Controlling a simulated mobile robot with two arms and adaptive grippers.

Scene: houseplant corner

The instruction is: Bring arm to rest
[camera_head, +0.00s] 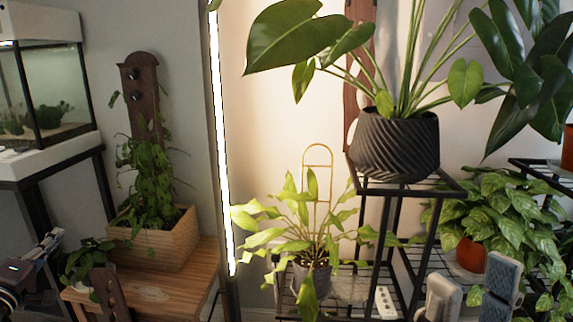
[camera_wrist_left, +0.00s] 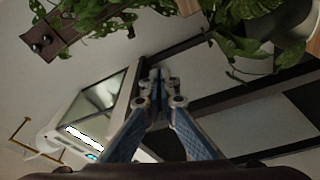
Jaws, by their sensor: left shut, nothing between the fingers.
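My left gripper (camera_head: 48,243) comes in at the left edge of the head view, in front of the dark aquarium stand. In the left wrist view its blue-padded fingers (camera_wrist_left: 158,82) meet at the tips, with nothing held. My right gripper (camera_head: 472,272) shows at the bottom right of the head view. Its two grey-blue fingers stand apart, with no object seen between them. It is in front of the leafy plant in the orange pot (camera_head: 471,254). The rest of the right arm is out of view.
The aquarium (camera_head: 62,98) stands behind my left gripper. Right of it, a wooden planter (camera_head: 152,240) stands on a wooden bench (camera_head: 190,272). A black wire stand (camera_head: 398,185) holds a large dark pot (camera_head: 394,146). A vertical light strip (camera_head: 222,150) stands between.

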